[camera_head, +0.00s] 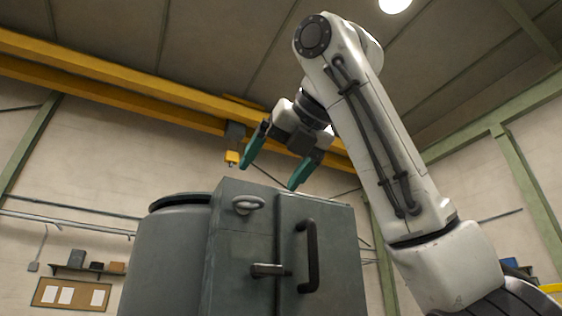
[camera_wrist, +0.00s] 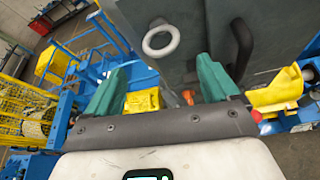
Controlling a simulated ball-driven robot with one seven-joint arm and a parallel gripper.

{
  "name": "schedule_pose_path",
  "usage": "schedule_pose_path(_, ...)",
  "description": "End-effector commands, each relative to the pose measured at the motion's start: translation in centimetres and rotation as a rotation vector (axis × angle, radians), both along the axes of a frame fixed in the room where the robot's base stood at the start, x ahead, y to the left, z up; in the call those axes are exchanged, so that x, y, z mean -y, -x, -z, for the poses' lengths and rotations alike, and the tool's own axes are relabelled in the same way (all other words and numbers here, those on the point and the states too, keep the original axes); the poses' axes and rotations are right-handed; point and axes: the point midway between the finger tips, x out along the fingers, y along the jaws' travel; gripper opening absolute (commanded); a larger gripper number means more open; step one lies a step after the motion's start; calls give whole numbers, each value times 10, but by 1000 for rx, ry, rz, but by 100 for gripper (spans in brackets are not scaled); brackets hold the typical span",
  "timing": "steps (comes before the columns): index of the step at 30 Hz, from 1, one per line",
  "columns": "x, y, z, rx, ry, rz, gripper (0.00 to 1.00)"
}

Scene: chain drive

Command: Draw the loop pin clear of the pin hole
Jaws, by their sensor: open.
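The loop pin is a pale grey ring (camera_head: 248,204) on the upper left of the front of a grey-green cabinet (camera_head: 240,250). The pin hole is hidden behind it. In the wrist view the ring (camera_wrist: 161,40) shows near the top, beyond and roughly between my fingers. My gripper (camera_head: 267,177) has two green fingers spread wide with nothing between them. In the head view it appears above the cabinet, apart from the ring. It also shows open in the wrist view (camera_wrist: 160,82).
A dark vertical handle (camera_head: 308,255) and a small dark latch (camera_head: 268,270) sit on the cabinet front below and right of the ring. A rounded grey drum (camera_head: 170,255) stands at left. Blue and yellow equipment (camera_wrist: 60,75) fills the wrist view's left side.

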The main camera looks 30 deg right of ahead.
Motion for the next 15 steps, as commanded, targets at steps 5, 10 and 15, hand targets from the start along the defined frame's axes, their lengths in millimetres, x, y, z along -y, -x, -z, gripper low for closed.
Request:
schedule_pose_path(5, -3, -31, 13, -4, -3, 0, 88)
schedule_pose_path(10, -5, -54, 22, -2, -2, 0, 88)
schedule_pose_path(15, -6, -67, 28, -1, -3, 1, 88)
